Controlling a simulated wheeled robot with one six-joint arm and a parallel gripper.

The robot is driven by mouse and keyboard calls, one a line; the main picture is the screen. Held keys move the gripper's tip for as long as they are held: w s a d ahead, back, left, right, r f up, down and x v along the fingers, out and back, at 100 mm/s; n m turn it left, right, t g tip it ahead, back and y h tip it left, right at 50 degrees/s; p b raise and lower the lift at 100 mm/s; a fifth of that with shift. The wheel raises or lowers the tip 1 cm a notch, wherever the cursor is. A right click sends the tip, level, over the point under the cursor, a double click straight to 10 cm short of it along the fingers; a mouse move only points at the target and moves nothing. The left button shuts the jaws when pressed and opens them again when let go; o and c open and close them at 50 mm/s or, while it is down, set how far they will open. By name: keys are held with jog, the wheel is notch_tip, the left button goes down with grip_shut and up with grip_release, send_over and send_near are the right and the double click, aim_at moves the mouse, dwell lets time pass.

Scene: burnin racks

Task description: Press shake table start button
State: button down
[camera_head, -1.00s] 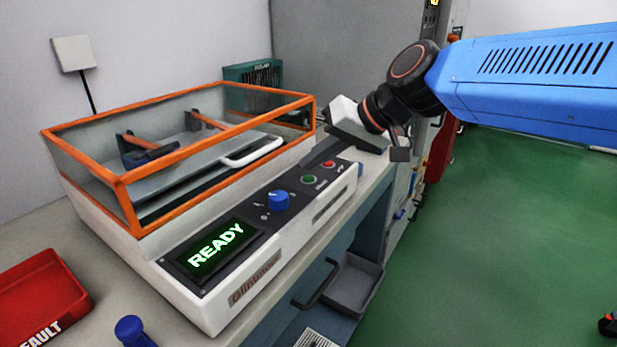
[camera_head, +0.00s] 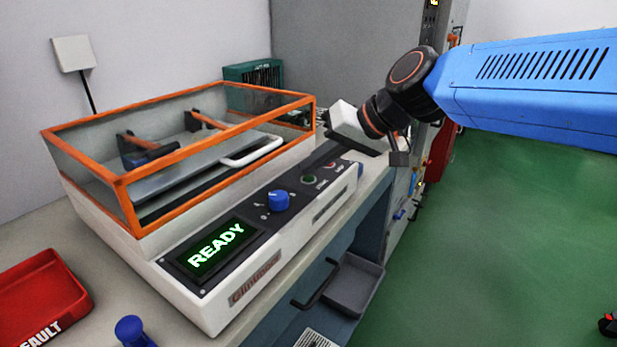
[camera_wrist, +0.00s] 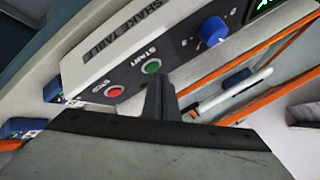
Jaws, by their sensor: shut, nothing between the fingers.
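The shake table (camera_head: 190,290) is a white machine with an orange-framed clear cover, and its lit screen (camera_head: 212,250) reads READY. The green start button (camera_head: 309,180) is on its dark sloped panel and also shows, labelled START, in the wrist view (camera_wrist: 151,67). My gripper (camera_head: 310,165) is shut and empty, with its dark fingers reaching down over the panel. In the wrist view the fingertips (camera_wrist: 158,78) appear right beside the green button; I cannot tell whether they touch it. The red stop button (camera_wrist: 115,92) is to the left there.
A blue knob (camera_head: 278,200) sits on the panel between screen and buttons. A white handle (camera_head: 252,152) is on the cover's front. A red tray (camera_head: 40,300) and a blue knobbed object (camera_head: 130,330) are on the bench at lower left.

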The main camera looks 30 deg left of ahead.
jog(key=shift+f, duration=0.4)
dwell(0.5)
jog(key=shift+r, duration=0.85)
jog(key=shift+r, duration=0.1)
jog(key=shift+r, duration=2.4)
